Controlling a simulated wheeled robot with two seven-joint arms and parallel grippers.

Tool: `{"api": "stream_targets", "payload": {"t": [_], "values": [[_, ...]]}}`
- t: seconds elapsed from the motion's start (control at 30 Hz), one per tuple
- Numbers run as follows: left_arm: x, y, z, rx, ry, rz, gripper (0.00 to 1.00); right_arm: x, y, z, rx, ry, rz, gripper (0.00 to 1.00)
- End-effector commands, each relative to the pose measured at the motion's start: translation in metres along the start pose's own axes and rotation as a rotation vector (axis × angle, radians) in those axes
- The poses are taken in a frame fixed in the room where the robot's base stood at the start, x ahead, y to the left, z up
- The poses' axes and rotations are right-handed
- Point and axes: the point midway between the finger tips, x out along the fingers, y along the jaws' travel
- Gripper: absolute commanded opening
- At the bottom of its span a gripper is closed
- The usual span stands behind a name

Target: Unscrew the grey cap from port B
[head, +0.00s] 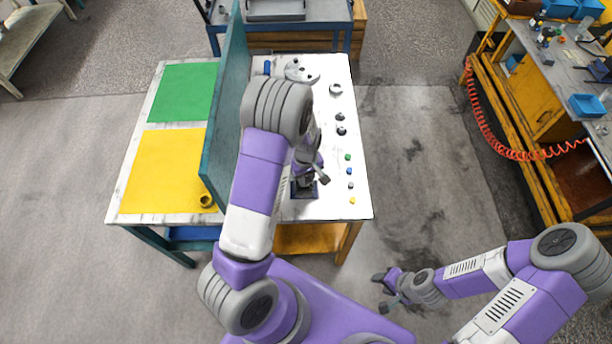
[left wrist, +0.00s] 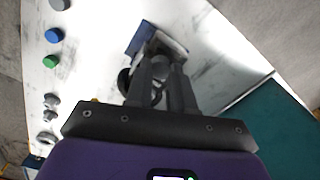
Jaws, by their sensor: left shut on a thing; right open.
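The hydraulic motor (head: 302,192) stands in a dark blue-grey holder near the front of the white table; my left arm partly covers it. In the left wrist view the holder (left wrist: 142,38) shows beyond the fingertips. My left gripper (head: 308,175) is over the motor, its fingers (left wrist: 160,75) shut on a small grey part there. The fingers hide most of this part, and I cannot tell which port it sits on. A loose grey cap (head: 351,185) lies on the table to the right. My right gripper (head: 385,290) is open and empty, away from the table.
A green (head: 348,157), a blue (head: 349,170) and a yellow cap (head: 352,200) lie along the right edge with small metal parts. A teal divider (head: 226,110) stands left of my left arm. Green and yellow mats lie beyond it.

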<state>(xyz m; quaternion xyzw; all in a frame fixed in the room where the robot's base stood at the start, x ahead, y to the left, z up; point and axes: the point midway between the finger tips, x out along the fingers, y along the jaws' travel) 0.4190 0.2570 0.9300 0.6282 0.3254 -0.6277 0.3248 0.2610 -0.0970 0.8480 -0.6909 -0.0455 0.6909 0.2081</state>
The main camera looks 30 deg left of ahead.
Motion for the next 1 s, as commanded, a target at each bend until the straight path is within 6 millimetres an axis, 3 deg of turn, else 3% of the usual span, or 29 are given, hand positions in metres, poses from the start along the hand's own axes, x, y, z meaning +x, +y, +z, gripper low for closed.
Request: {"api": "stream_targets", "payload": {"t": [0.1,0.37,0.6,0.8,0.83,0.9,1.0], "values": [[-0.0014,0.0002,0.0002,-0.091,-0.001,0.000,0.00,-0.0036,-0.0014,0.0002,0.000,0.000,0.000,0.43],[-0.0008,0.0003,0.0000,-0.104,0.000,0.001,0.00,-0.0032,-0.0012,0.0001,0.000,0.000,0.000,0.43],[-0.0021,0.0002,0.0001,-0.325,0.000,0.000,0.00,-0.0114,-0.0043,0.0005,0.000,0.000,0.000,0.43],[-0.0011,0.0004,-0.0002,-0.336,0.000,0.001,0.00,-0.0105,-0.0039,0.0005,0.000,0.000,0.000,0.43],[-0.0012,0.0004,-0.0002,-0.335,0.000,0.001,0.26,-0.0105,-0.0039,0.0005,0.000,0.000,0.000,0.43],[-0.0011,0.0004,-0.0001,-0.334,0.000,0.001,0.36,-0.0104,-0.0039,0.0004,0.000,0.000,0.000,0.43],[-0.0011,0.0004,-0.0001,-0.334,0.000,0.001,0.36,-0.0104,-0.0039,0.0004,0.000,0.000,0.000,0.43]]}}
